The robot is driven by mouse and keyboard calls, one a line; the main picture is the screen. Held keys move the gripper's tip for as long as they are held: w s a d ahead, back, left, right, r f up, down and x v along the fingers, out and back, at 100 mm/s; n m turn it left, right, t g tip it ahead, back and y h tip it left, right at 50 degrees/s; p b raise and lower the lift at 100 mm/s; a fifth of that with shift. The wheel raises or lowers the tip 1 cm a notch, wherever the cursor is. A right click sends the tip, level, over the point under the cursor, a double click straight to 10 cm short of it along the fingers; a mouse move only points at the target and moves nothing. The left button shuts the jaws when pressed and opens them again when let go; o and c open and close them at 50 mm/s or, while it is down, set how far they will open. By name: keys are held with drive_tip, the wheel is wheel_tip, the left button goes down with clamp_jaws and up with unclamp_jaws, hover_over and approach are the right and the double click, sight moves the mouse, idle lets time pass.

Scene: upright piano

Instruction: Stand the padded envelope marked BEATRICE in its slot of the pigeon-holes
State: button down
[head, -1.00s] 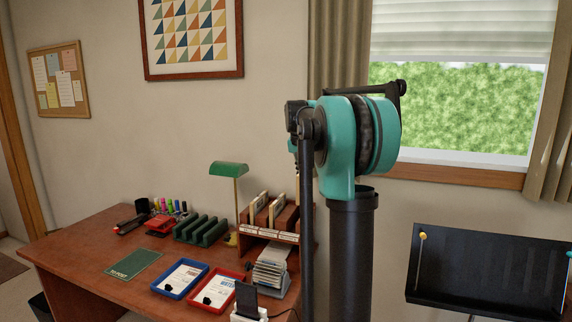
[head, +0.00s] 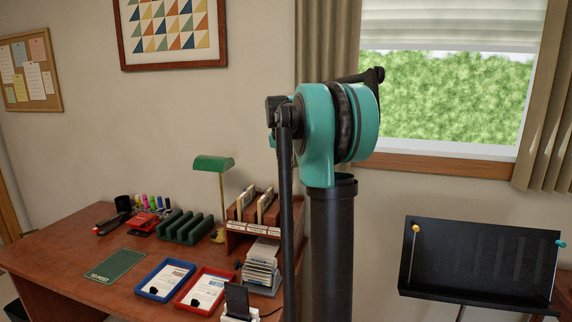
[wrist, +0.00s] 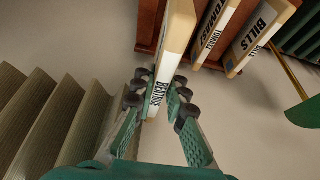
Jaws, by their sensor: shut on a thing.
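The padded envelope marked BEATRICE (wrist: 175,38) is cream with a white, black-lettered spine. My gripper (wrist: 157,92) is shut on its near end in the wrist view, with fingers on both sides. The envelope's far part reaches to the reddish-brown wooden pigeon-holes (head: 237,242), beside a wooden divider. I cannot tell how deep it is in its slot. The pigeon-holes also show at the top of the wrist view (wrist: 148,22). Envelopes marked TOMASZ (wrist: 213,30) and BILLS (wrist: 250,40) stand there to the right. In the head view my arm hides my gripper and the held envelope.
A green desk lamp (head: 213,163) stands beside the pigeon-holes. A card file (head: 262,265), a green rack (head: 185,228), a blue tray (head: 150,292) and a red tray (head: 190,305) share the desk (head: 70,255). A black music stand (head: 480,260) is at right.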

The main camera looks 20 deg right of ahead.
sight(282, 168)
wheel_tip(282, 168, down, 12)
idle(1.1)
drive_tip(key=c, duration=1.5)
unclamp_jaws()
drive_tip(key=shift+o, duration=0.2)
drive_tip(key=shift+s+r, duration=0.1)
drive_tip(key=v, duration=1.1)
drive_tip(key=shift+a+r, duration=0.1)
drive_tip(key=shift+r, duration=0.3)
